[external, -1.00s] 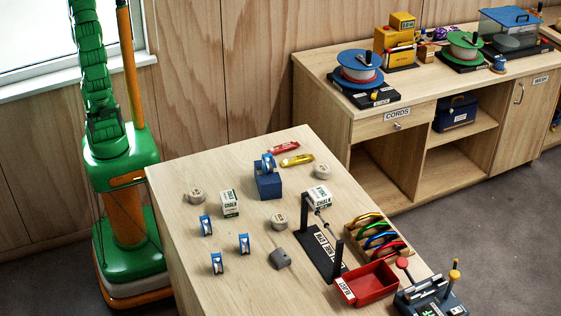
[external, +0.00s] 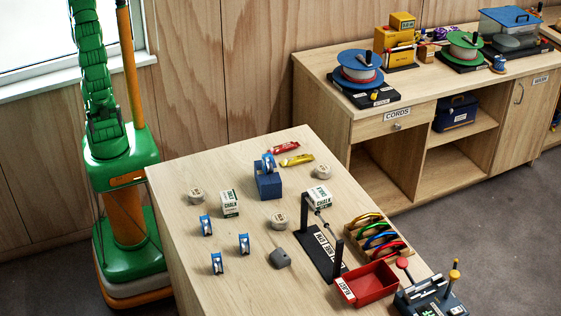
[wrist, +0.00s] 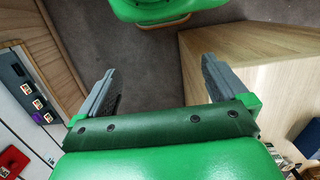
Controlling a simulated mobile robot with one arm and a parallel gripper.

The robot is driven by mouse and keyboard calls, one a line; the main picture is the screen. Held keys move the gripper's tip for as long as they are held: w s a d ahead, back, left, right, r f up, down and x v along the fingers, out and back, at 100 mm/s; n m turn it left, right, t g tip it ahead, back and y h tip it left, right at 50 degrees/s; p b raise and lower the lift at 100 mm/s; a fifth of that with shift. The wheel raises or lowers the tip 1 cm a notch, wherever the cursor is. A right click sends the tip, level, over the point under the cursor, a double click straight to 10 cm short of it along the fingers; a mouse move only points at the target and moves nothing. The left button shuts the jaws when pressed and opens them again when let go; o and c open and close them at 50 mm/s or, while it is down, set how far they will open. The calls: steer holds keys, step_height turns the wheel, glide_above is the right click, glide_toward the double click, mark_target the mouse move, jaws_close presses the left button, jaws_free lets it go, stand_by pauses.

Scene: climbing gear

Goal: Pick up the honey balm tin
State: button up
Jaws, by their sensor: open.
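Three small round pale tins stand on the wooden table: one at the left (external: 195,195), one near the middle (external: 279,221) and one at the back right (external: 321,171). Their labels are too small to read, so I cannot tell which is the honey balm tin. My gripper (wrist: 158,92) shows in the wrist view with its two grey fingers wide apart and nothing between them. It is out of the external view, away from the tins. No tin shows clearly in the wrist view.
The table (external: 180,173) also bears chalk boxes (external: 229,203), blue-and-white pulleys (external: 206,225), a blue block (external: 267,184), a grey block (external: 281,258), a black stand (external: 322,253), a carabiner rack (external: 377,238) and a red tray (external: 367,284). A cord counter (external: 330,80) stands behind.

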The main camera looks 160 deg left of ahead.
steer(key=shift+c, duration=0.9)
